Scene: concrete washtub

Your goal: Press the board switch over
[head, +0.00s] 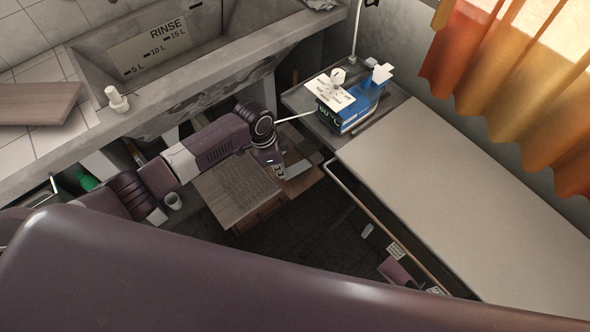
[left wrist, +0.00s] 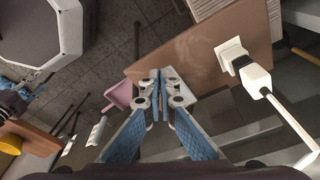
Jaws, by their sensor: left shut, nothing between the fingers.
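My left gripper (head: 280,172) points down above the low brown wooden surface beside the bench in the head view. In the left wrist view its blue fingers (left wrist: 160,82) are together and hold nothing. A brown board (left wrist: 195,50) lies beyond the fingertips. A pale flat plate (left wrist: 202,80) shows partly behind the fingers; I cannot tell whether it bears the switch, or whether the fingers touch it. My right gripper is not in view.
A blue box with a lit display (head: 345,105) stands at the bench's far end, a white card on it. The long pale bench top (head: 470,200) is bare. The concrete washtub (head: 170,60) runs behind my arm. A pink item (left wrist: 118,97) lies lower left.

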